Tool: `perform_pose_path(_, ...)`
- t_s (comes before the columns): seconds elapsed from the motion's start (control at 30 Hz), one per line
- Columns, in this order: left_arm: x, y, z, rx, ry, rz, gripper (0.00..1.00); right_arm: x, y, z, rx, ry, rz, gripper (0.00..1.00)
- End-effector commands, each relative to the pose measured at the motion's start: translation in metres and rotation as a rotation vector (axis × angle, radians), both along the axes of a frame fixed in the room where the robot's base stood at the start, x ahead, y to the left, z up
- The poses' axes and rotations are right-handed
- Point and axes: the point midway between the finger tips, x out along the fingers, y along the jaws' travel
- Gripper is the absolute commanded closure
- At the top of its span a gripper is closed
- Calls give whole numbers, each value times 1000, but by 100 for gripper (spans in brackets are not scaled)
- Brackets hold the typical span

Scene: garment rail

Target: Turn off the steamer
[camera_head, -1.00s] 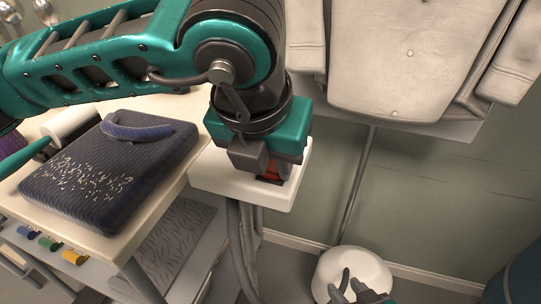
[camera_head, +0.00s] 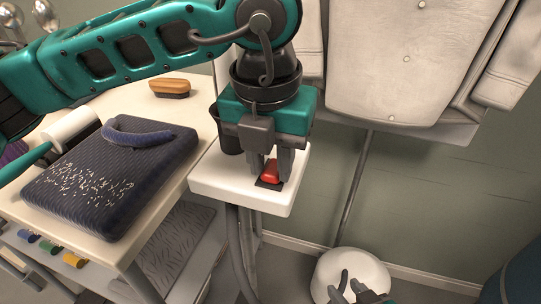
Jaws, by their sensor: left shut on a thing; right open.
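The red switch (camera_head: 271,172) sits in a dark recess on top of a white box (camera_head: 220,184), which I take to be the steamer's control unit. My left gripper (camera_head: 270,172) points down over the box, with its fingers closed around the red switch. The fingers partly hide the switch, and I cannot tell its on or off position. My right gripper (camera_head: 347,291) shows only its dark tips and some teal at the bottom edge, open, in front of a round white base (camera_head: 372,268) on the floor.
A table at left holds a folded dark knit garment (camera_head: 100,185), a lint roller (camera_head: 70,125) and a wooden brush (camera_head: 170,88). A pale garment (camera_head: 400,60) hangs at upper right, with a pole (camera_head: 355,190) below it. A grey hose (camera_head: 236,255) runs down from the box.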

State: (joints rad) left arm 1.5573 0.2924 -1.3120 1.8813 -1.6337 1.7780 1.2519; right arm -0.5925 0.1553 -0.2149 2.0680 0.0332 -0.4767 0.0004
Motion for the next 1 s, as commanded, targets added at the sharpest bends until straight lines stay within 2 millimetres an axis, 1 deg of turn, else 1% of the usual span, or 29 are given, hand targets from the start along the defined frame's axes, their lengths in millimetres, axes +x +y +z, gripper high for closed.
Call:
perform_pose_path(0.13, 0, 0, 0, -1, -2, 0, 100, 0, 0, 0, 2, 0, -1, 57)
perform_pose_path(0.17, 0, 0, 0, -1, -2, 0, 67, 0, 0, 0, 2, 0, -1, 57)
perform_pose_path(0.4, 0, 0, 0, -1, -2, 0, 45, 0, 1, 0, 6, 1, -4, 57)
perform_pose_path(0.63, 0, 0, 1, -1, -2, 0, 45, 0, 2, 0, 7, 1, -4, 57)
perform_pose_path(0.73, 0, 0, 7, -2, -3, 1, 45, 0, 1, 2, 6, 1, -4, 57)
perform_pose_path(0.87, -2, 1, 27, -3, -5, 1, 45, 0, 1, 5, 6, 1, -4, 57)
perform_pose_path(1.0, -6, 2, 58, -2, -7, 1, 45, 0, 1, 10, 6, 1, -4, 57)
